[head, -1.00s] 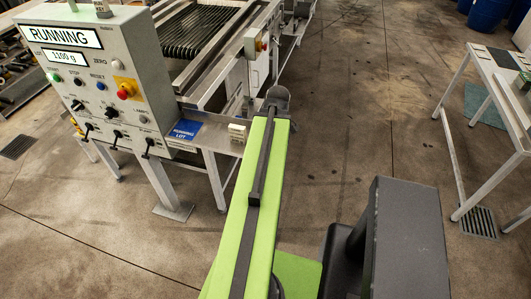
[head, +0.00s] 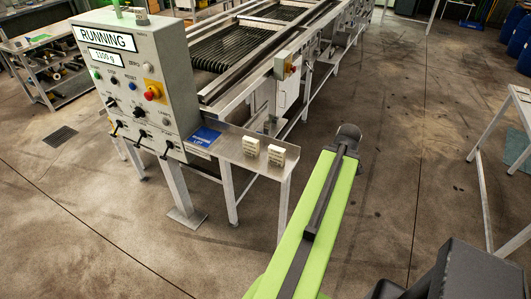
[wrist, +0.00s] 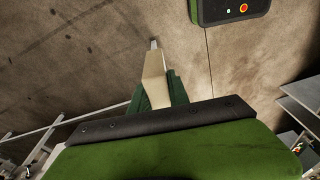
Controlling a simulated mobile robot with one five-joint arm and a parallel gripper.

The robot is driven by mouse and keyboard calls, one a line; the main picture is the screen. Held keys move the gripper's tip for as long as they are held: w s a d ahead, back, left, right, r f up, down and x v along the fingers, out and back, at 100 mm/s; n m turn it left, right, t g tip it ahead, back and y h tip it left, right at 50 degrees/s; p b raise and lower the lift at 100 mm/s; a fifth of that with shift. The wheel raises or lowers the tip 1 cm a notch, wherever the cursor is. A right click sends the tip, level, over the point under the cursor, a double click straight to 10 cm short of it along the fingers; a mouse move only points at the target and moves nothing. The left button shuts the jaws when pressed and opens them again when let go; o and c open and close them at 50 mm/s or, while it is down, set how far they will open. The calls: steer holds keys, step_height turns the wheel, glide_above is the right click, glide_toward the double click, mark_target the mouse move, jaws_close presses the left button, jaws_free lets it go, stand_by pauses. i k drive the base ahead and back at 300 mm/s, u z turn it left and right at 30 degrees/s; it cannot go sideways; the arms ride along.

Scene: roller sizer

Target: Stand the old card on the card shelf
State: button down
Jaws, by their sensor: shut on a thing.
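My gripper (wrist: 158,92) shows in the wrist view, its green fingers shut on a pale beige thing. The beige piece (wrist: 154,68) narrows to a light grey tip pointing away over the floor; I cannot tell if it is the old card. In the head view my arm's dark end stands right of the control panel's metal shelf (head: 228,150), apart from it in the picture; the fingers and held thing are hidden there. I cannot tell whether this is the card shelf. A blue "RUNNING LOT" plate (head: 204,137) lies on it.
Two small beige labelled blocks (head: 251,146) (head: 277,155) stand on the shelf's right part. The control panel (head: 140,85) reads RUNNING and 1100 g. The roller machine (head: 285,60) runs behind. A white table (head: 508,130) stands at right. Open floor (head: 400,150) lies between.

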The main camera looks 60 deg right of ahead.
mark_target(228, 145)
steer(key=z, duration=4.1)
steer(key=i, duration=0.1)
steer(key=u, duration=3.15)
